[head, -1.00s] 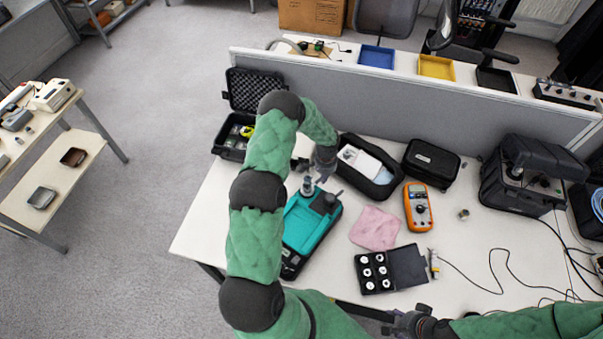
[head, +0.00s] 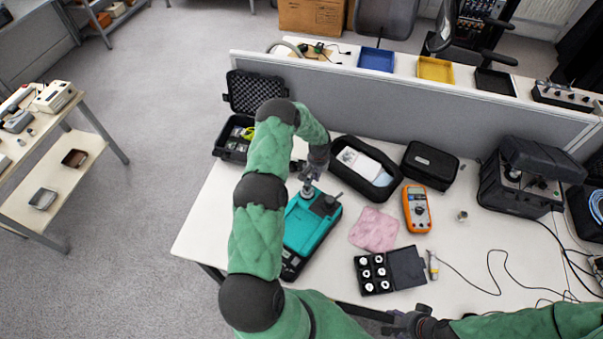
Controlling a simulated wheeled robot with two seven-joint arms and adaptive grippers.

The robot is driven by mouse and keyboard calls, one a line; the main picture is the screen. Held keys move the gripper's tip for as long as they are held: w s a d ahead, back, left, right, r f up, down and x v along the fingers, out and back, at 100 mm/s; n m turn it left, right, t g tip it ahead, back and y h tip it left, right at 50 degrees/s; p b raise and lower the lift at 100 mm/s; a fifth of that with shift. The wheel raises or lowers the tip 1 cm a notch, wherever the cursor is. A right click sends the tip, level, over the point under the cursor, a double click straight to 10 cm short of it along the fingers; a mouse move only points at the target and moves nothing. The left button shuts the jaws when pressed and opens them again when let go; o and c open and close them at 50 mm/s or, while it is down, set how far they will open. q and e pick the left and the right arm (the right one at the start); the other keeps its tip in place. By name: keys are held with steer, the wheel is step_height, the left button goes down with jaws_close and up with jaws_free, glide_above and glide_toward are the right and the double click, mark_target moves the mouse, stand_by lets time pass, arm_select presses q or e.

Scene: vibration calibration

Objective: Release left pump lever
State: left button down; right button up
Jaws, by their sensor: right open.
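A teal and black device (head: 308,231) lies on the white table, with grey and black fittings at its far end; this seems to be the pump unit. A small metallic knob or fitting (head: 307,188) stands at its far left corner. My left gripper (head: 308,175) is above that far end, at or very close to the fitting. Its fingers are small and partly hidden by the wrist, so I cannot tell whether they touch it. The lever itself is not clear. My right gripper (head: 392,322) is open at the table's front edge, away from the device.
A pink cloth (head: 374,229), an orange multimeter (head: 417,208) and a black box of white-topped parts (head: 373,273) lie right of the device. An open black pouch (head: 364,168) is close behind it. An open black case (head: 233,137) stands at the back left.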

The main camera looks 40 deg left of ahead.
arm_select(q)
steer(key=a+n+b, duration=0.2)
steer(key=n, duration=0.1)
steer(key=shift+s+f, duration=0.15)
steer(key=shift+s, duration=0.2)
step_height(320, 180, up, 7)
steer(key=s+a+n, duration=0.1)
steer(key=a+n, duration=0.1)
steer(key=n, duration=0.3)
steer(key=shift+s+b, duration=0.35)
steer(key=shift+b, duration=0.05)
steer(key=shift+a, duration=0.1)
stand_by(0.4)
